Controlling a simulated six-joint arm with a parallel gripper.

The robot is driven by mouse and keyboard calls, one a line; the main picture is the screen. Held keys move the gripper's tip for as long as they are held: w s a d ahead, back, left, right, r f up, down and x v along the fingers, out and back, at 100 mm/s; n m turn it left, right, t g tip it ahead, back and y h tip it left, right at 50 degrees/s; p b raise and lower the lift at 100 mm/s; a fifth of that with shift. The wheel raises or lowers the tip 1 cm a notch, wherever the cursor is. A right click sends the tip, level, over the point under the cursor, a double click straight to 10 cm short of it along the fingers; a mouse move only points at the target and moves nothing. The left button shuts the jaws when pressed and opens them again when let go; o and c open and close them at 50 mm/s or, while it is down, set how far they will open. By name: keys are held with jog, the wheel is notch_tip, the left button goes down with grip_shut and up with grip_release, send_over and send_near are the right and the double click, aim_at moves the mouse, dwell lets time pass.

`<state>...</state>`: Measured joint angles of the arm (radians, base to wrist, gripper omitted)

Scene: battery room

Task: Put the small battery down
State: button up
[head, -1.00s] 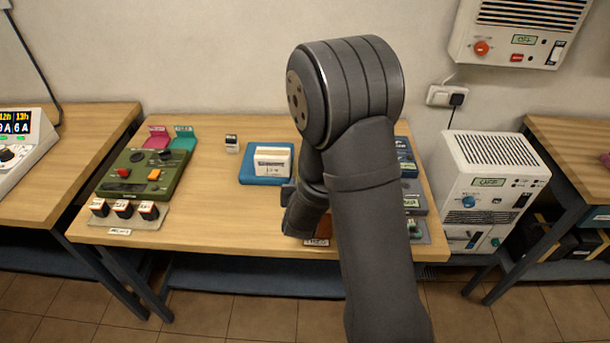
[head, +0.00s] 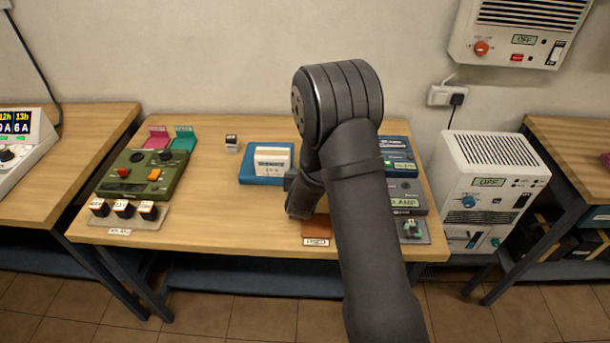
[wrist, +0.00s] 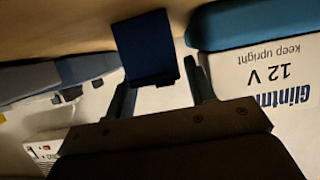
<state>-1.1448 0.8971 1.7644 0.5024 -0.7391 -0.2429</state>
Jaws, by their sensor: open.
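A dark blue block (wrist: 150,45), which appears to be the small battery, shows in the wrist view, where the picture is upside down. It stands on the wooden table (wrist: 70,25), between the tips of my gripper (wrist: 162,88). The two fingers are apart, one on each side of the block's lower-pictured end; I cannot tell whether either touches it. In the head view my arm hides the block and the fingertips. A white 12 V battery (wrist: 285,75) stands beside it on a blue tray (wrist: 225,25), also seen in the head view (head: 272,160).
A brown pad (head: 317,229) lies at the table's front edge, partly behind my arm. Dark blue and grey devices (head: 407,197) stand right. A green control box (head: 145,175) and several small black-and-white blocks (head: 123,209) are left.

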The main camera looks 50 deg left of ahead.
jog(key=c, duration=1)
jog(key=shift+r, duration=0.1)
grip_shut()
